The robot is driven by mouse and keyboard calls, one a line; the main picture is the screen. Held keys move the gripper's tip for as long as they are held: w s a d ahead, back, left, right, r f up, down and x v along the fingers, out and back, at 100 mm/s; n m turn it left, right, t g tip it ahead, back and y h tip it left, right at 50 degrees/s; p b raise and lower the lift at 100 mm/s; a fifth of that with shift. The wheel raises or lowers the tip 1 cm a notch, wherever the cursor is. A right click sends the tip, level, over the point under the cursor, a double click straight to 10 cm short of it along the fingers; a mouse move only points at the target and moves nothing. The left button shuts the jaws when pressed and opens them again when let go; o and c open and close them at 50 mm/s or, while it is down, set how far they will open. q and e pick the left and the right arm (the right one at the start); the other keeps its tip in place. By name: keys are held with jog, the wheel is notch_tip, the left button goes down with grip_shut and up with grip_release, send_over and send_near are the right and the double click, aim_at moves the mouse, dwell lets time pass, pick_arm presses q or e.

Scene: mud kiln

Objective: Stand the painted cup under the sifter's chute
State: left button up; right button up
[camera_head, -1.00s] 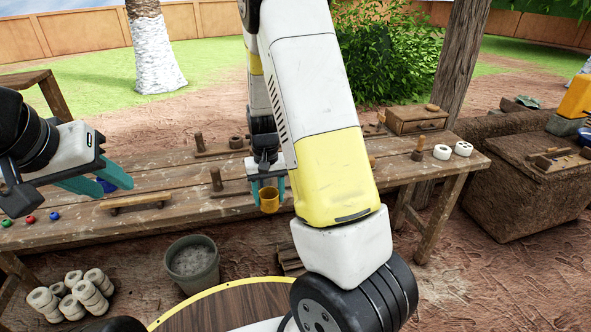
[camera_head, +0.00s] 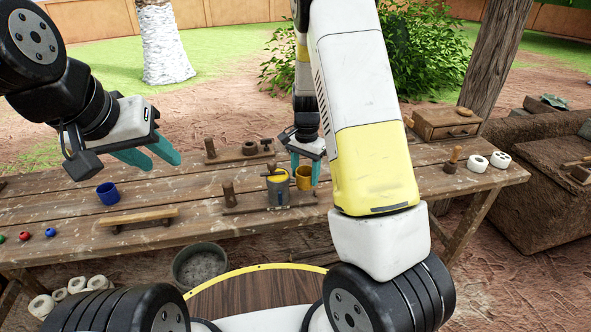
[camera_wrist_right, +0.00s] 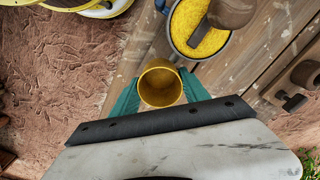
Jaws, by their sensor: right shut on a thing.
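My right gripper (camera_head: 303,172) is shut on a yellow cup (camera_head: 303,181), held upright just right of the sifter. In the right wrist view the yellow cup (camera_wrist_right: 160,86) sits between both teal fingers, its inside looking empty. The sifter (camera_head: 279,190), a grey can with yellow powder on top, stands on the bench. The wrist view shows its round bowl (camera_wrist_right: 197,48) beside and apart from the cup. The chute cannot be made out clearly. My left gripper (camera_head: 153,158) is open and empty above the bench. A blue cup (camera_head: 108,194) stands below it.
Wooden posts on boards (camera_head: 229,194) stand left of the sifter. A wooden rack (camera_head: 138,217) and small coloured balls (camera_head: 25,235) lie at the front left. A bucket (camera_head: 200,267) stands below.

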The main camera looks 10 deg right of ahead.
jog(key=shift+f, duration=2.05)
jog(key=shift+f, duration=0.1)
jog(key=o, duration=1.4)
jog(key=shift+c, duration=0.2)
notch_tip(320, 180, up, 12)
jog(key=shift+f, duration=0.15)
notch_tip(320, 180, up, 8)
jog(key=n+t+y, duration=0.1)
jog(key=n, duration=0.1)
send_over(305, 184)
jog(key=s, duration=0.2)
jog(key=s+r+n+t, duration=0.2)
jog(key=s+r+n, duration=0.2)
jog(key=s, duration=0.5)
jog(key=s+a+r+n+t+y, duration=0.1)
jog(key=s+r+n+t, duration=0.2)
jog(key=s+r, duration=0.4)
jog(key=s, duration=0.3)
jog(key=shift+s+a+r+n, duration=0.15)
jog(key=shift+s+a+n, duration=0.15)
jog(key=shift+n, duration=0.1)
